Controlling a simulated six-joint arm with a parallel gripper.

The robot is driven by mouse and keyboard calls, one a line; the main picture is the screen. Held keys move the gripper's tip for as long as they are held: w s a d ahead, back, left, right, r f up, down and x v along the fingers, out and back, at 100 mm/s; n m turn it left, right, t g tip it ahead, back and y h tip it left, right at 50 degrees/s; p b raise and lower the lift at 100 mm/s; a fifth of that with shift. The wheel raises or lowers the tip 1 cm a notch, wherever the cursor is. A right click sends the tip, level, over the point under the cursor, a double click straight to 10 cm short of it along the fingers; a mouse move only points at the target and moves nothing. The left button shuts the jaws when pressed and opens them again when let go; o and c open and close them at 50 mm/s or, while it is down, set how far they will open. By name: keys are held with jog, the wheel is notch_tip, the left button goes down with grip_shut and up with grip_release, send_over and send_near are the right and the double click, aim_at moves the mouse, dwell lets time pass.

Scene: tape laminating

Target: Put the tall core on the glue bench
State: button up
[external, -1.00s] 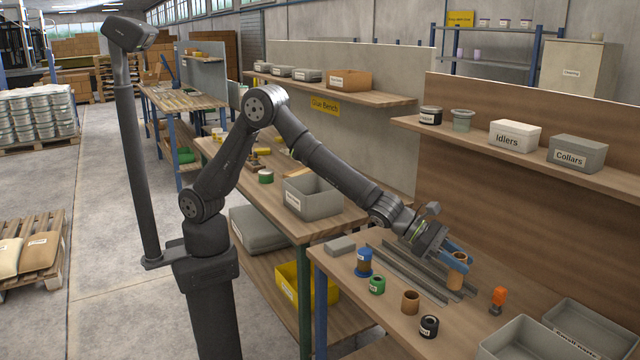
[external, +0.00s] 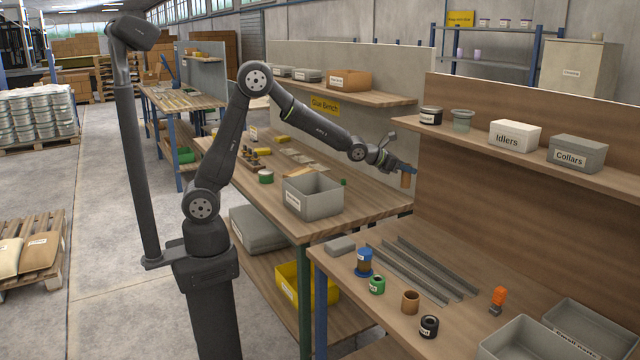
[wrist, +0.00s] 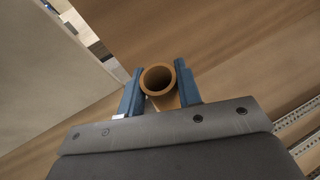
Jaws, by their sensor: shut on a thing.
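My gripper (external: 405,170) is shut on the tall core (external: 405,181), a brown hollow tube, and holds it upright in the air. In the wrist view the core (wrist: 158,80) sits between the two blue fingers of my gripper (wrist: 160,90), its open end facing the camera.
A grey bin (external: 312,196) and a small green item stand on the glue bench's right part. On the near bench are a shorter brown core (external: 410,302), a blue spool (external: 364,263), metal rails (external: 425,270) and an orange item (external: 498,297). A shelf (external: 345,90) overhangs the glue bench.

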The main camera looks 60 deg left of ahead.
jog(key=s+a+r+n+y, duration=0.2)
jog(key=a+n+y, duration=0.3)
jog(key=a, duration=2.2)
jog(key=s+a+n+y, duration=0.2)
jog(key=s+a, duration=0.3)
jog(key=a, duration=0.5)
jog(key=s+a+r+n+g+y, duration=0.1)
jog(key=s+a+n+y, duration=0.3)
jog(key=a, duration=0.6)
jog(key=s+a+y, duration=0.1)
jog(key=s+a, duration=0.6)
jog(key=a, duration=0.3)
send_over(280, 169)
notch_tip(280, 169, down, 13)
jog(key=shift+w+f+m, duration=0.1)
jog(key=shift+f+m, duration=0.3)
jog(key=shift+f, duration=1.45)
